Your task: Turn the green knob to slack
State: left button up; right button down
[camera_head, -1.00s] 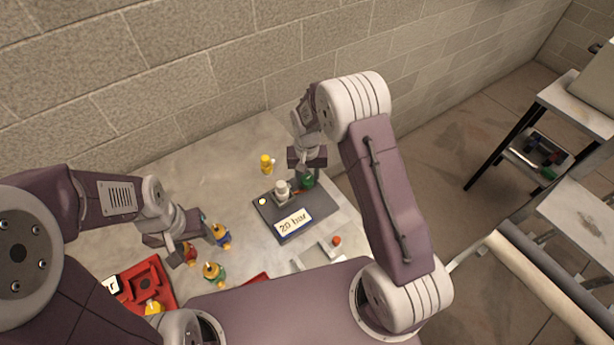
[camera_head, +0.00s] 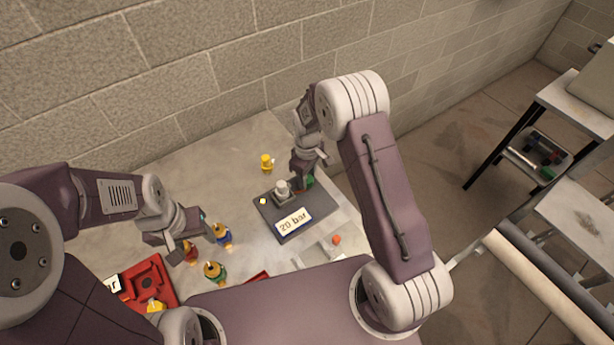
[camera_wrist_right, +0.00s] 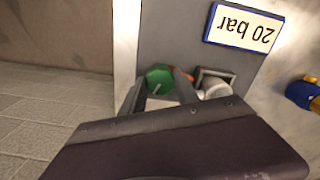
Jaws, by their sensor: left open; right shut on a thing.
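The green knob (camera_wrist_right: 160,79) sits on a dark grey plate (camera_head: 283,230) that carries a "20 bar" label (camera_head: 294,221). In the head view the knob (camera_head: 310,181) is mostly hidden by my right gripper (camera_head: 308,172). In the right wrist view the right gripper (camera_wrist_right: 166,86) has its fingers on both sides of the knob and is shut on it. A pale line shows on the knob's top. A white round fitting (camera_head: 282,187) stands beside the knob on the plate. My left gripper (camera_head: 205,231) is open above the table at the left, away from the plate.
A yellow-topped piece (camera_head: 266,161) stands behind the plate. A red tray (camera_head: 146,283) is at the front left. A brick wall closes the back.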

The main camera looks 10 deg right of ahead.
jog(key=shift+w+r+n, duration=0.1)
jog(key=shift+n, duration=1.4)
jog(key=c, duration=0.9)
grip_release()
jog(key=shift+r, duration=0.35)
notch_tip(320, 180, up, 8)
jog(key=shift+f+b, duration=0.1)
jog(key=shift+b, duration=0.55)
jog(key=shift+r, duration=0.25)
